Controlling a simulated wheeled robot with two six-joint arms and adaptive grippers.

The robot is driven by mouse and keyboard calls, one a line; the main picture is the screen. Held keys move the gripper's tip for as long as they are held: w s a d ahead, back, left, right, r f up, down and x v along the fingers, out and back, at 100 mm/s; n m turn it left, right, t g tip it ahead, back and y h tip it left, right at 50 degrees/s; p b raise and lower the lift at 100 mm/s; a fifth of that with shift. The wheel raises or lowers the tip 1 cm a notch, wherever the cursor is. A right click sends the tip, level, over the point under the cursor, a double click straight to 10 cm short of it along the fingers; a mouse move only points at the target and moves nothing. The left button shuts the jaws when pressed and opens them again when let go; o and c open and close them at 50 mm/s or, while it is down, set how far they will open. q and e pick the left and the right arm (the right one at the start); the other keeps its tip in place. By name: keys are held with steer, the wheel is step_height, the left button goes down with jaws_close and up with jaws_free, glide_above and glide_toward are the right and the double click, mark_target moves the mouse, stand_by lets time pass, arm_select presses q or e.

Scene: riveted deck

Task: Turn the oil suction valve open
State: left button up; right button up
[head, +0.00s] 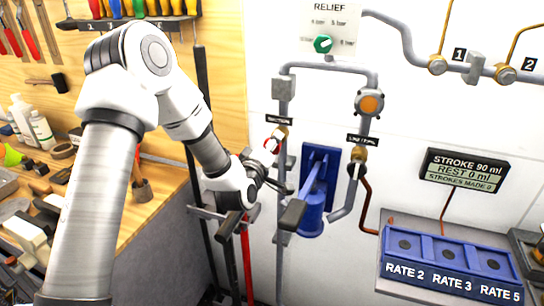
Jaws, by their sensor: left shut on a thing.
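The oil suction valve (281,133) is a small brass fitting on the grey pipe, under a small black label (279,120) whose print is blurred. The fingers partly hide the grip, and the exact contact is hard to see. My right gripper is not in view.
A blue hand pump (314,220) with a black-ended lever stands right of my gripper. A second brass valve (357,155), a stroke display (464,171) and a blue rate tray (449,275) are further right. A wooden workbench (150,207) with tools is at left.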

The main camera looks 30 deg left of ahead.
arm_select(q)
steer(key=n+b, duration=0.3)
steer(key=b, duration=0.1)
steer(key=n+b, duration=0.1)
steer(key=n, duration=0.1)
steer(key=shift+f+n+b, duration=0.25)
steer(key=shift+n+b, duration=0.05)
steer(key=shift+b, duration=0.1)
steer(key=shift+r+n+b, duration=0.1)
steer(key=shift+n+b, duration=1.2)
steer(key=shift+n, duration=0.1)
steer(key=o, duration=1.2)
steer(key=shift+s, duration=0.1)
steer(key=v, duration=0.7)
steer(key=shift+s, duration=0.15)
